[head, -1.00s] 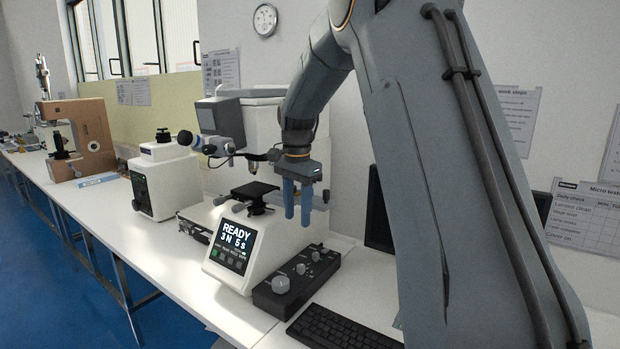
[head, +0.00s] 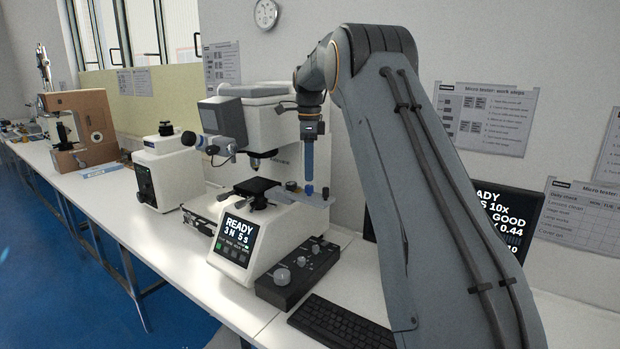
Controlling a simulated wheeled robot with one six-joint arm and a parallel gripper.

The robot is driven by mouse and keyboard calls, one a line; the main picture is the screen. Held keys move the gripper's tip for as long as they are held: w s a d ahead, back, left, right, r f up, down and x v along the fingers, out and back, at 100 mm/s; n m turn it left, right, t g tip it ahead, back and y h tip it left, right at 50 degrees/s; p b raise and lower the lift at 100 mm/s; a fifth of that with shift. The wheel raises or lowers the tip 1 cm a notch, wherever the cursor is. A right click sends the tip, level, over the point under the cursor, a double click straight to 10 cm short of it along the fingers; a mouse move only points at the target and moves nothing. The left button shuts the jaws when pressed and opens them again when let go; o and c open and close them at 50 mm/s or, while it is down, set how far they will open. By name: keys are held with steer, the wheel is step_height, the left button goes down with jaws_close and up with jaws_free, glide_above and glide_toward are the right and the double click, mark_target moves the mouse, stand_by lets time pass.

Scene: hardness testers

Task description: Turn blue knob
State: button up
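A small blue knob (head: 309,189) shows on the right side of the white micro hardness tester (head: 283,228), at the end of its grey stage arm. My gripper (head: 309,178) points straight down just above it, fingertips at or very near the knob. The fingers line up one behind the other, so their gap is hidden, and I cannot tell whether they touch the knob. A second small dark bluish knob (head: 326,192) is just to the right. The tester's screen (head: 237,236) reads READY, 3 N, 5 s.
A black control box (head: 293,277) with grey knobs and a keyboard (head: 341,322) lie in front of the tester. A monitor (head: 510,225) is partly hidden behind my arm. Another white tester (head: 168,178) stands to the left. The tester's head (head: 265,122) is close left of my gripper.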

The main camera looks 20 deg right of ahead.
mark_target(309, 186)
steer(key=shift+f+p, duration=0.75)
steer(key=shift+f, duration=1.45)
jaws_close()
